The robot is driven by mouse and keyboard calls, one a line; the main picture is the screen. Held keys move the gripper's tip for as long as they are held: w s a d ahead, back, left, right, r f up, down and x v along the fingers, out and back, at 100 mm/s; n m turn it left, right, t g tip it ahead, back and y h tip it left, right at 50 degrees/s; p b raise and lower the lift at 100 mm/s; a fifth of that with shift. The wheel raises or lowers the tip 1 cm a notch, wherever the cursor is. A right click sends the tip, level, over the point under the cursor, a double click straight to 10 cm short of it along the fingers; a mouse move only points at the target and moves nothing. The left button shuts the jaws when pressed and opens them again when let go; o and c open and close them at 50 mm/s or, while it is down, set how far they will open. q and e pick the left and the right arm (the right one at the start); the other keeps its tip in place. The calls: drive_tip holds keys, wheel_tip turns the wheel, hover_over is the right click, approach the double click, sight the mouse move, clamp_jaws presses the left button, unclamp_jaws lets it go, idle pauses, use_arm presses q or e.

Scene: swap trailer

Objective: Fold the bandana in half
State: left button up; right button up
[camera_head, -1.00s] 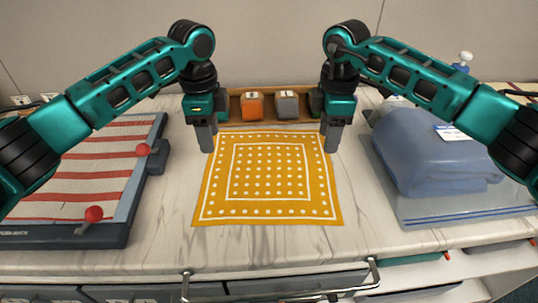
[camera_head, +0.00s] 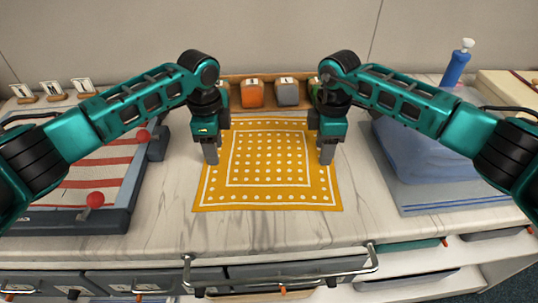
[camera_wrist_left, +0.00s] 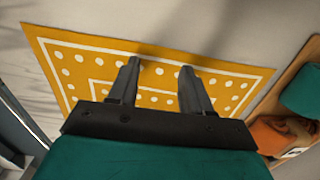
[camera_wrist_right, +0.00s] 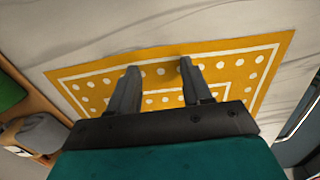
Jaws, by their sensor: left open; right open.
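The yellow bandana (camera_head: 268,198) with white dots and border lines lies flat and spread out on the marble counter in the head view. My left gripper (camera_head: 211,157) is open over its left edge, toward the far half. My right gripper (camera_head: 326,157) is open over its right edge, at a similar depth. In the left wrist view the open fingers (camera_wrist_left: 158,82) are over the bandana (camera_wrist_left: 62,45) near its border. In the right wrist view the open fingers (camera_wrist_right: 162,82) are over the bandana (camera_wrist_right: 262,60). I cannot tell whether the fingertips touch the cloth.
A striped board (camera_head: 105,165) with red knobs is at the left. A folded blue cloth (camera_head: 420,160) is at the right. The counter in front is clear.

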use_arm(q)
drive_tip(key=shift+f, duration=0.25)
use_arm(e)
drive_tip(key=shift+f, duration=0.2)
use_arm(q)
drive_tip(key=shift+r, duration=0.1)
use_arm(e)
drive_tip(key=shift+r, duration=0.1)
use_arm(q)
clamp_jaws()
use_arm(e)
drive_tip(key=shift+s, duration=0.1)
clamp_jaws()
idle(0.4)
